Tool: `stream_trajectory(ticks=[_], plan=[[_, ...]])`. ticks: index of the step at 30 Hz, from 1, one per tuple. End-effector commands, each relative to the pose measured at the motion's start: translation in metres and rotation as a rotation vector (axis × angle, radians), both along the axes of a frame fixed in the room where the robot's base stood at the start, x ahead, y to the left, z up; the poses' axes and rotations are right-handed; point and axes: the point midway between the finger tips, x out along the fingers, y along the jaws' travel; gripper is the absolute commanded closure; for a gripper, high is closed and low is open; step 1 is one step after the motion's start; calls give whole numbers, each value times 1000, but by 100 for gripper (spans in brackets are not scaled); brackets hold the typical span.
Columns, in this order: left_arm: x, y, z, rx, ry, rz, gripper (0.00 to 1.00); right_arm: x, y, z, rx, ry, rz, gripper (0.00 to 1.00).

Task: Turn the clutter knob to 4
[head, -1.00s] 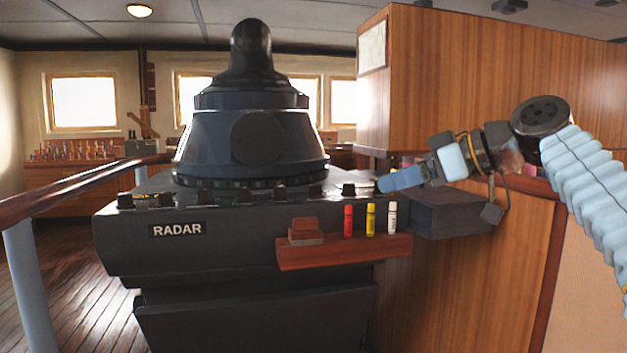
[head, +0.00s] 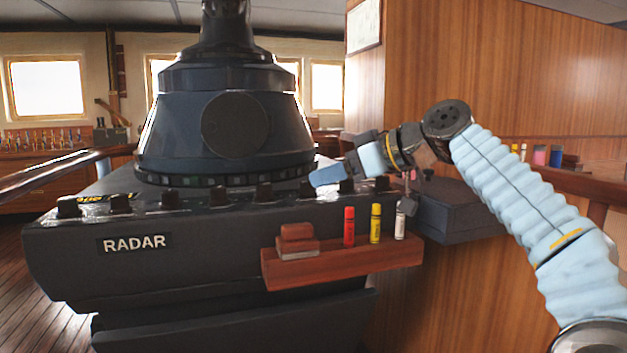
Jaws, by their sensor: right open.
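The black radar console (head: 190,255) carries a row of small black knobs along its front top edge. Among them are knobs at the far left (head: 68,206), in the middle (head: 219,196) and at the right (head: 347,186). Their labels and settings are too small to read, so I cannot tell which is the clutter knob. My right gripper (head: 322,177) reaches in from the right, its light blue fingers pointing left over the right part of the knob row, close to a knob (head: 307,189). It is open, and nothing shows between its fingers. My left gripper is out of view.
A wooden shelf (head: 345,263) on the console front holds a block and red, yellow and white markers. The domed radar hood (head: 225,125) rises behind the knobs. A dark box (head: 455,208) and a wood panel wall (head: 490,90) stand at the right.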

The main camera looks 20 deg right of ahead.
Motion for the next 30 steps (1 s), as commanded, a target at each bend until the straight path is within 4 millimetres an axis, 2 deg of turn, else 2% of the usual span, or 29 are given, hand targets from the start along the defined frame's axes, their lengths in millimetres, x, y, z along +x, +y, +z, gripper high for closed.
stream_trajectory(ticks=[3,7,19,27,30], plan=[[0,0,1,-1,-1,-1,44,15,15,-8,0,2,3,44],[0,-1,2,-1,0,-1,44,25,24,-14,0,0,3,44],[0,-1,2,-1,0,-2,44,31,28,-17,0,0,0,46],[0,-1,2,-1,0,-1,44,31,28,-17,0,0,0,87],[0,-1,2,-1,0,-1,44,31,28,-17,0,0,0,99]])
